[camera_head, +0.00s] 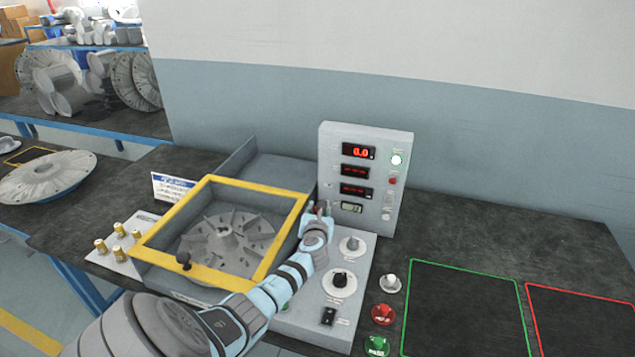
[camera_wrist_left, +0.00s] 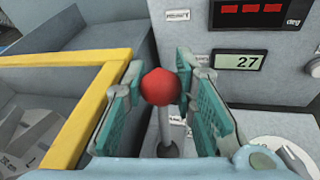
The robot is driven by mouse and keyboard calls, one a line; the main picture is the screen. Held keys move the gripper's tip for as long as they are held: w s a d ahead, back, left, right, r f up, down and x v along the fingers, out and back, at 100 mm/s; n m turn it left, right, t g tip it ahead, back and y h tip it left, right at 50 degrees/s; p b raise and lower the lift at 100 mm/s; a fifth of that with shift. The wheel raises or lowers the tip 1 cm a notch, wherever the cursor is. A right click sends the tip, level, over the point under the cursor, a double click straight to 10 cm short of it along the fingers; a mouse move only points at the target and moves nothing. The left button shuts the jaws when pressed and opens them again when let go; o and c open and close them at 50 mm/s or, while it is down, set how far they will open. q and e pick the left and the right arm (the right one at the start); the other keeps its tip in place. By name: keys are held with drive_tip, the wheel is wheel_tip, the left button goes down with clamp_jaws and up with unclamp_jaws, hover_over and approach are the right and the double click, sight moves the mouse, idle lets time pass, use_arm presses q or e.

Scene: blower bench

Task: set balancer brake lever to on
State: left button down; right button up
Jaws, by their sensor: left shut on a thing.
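The brake lever (camera_wrist_left: 161,88) has a red ball knob on a thin grey rod, rising from a small round base. In the left wrist view it stands about upright between the two teal finger pads. In the head view the gripper hides most of the lever. The display box (camera_head: 329,150) stands just behind, with red readouts and a lit green-white light. My right gripper is in neither view.
Left of the lever is the balancer's yellow-framed guard (camera_head: 250,185) over a bladed impeller (camera_head: 226,236). A control panel (camera_head: 316,300) with dials lies to the right. Red and green buttons (camera_head: 382,314) and outlined bench areas (camera_head: 465,310) are farther right.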

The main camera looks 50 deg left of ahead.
use_arm(q)
drive_tip(key=shift+f, duration=0.1)
idle(0.4)
drive_tip(key=c, duration=1.8)
unclamp_jaws()
drive_tip(key=o, duration=0.5)
drive_tip(key=shift+w+f, duration=0.1)
drive_tip(key=shift+w, duration=0.15)
drive_tip(key=shift+s, duration=0.1)
drive_tip(key=shift+s+d, duration=0.15)
drive_tip(key=shift+s, duration=0.05)
drive_tip(key=v, duration=1.1)
drive_tip(key=shift+d+r, duration=0.2)
